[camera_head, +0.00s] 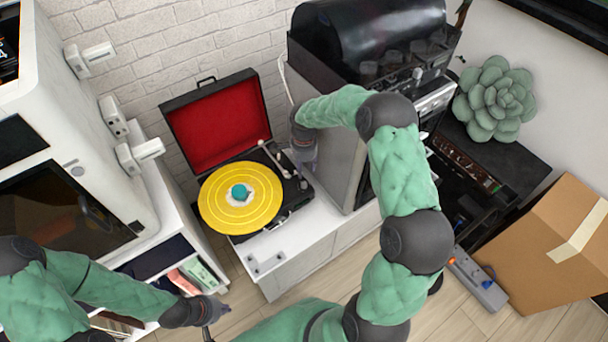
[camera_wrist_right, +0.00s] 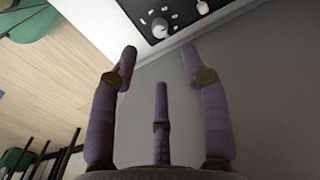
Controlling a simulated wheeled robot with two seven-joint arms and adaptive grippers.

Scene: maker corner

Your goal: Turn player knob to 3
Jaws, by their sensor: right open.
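The player (camera_head: 290,208) is a black record player with its red-lined lid (camera_head: 222,122) raised and a yellow record (camera_head: 262,207) on its platter. My right gripper (camera_head: 304,158) is over the deck's right end, beside the tonearm. In the right wrist view, my right gripper's (camera_wrist_right: 160,70) purple fingers are spread with nothing between them.
A white cabinet (camera_head: 292,262) carries the player. A tall grey-sided machine (camera_head: 350,165) stands close to the right of the player. A white machine (camera_head: 75,130) is at left. A cardboard box (camera_head: 540,250) and a power strip (camera_head: 478,282) are at right.

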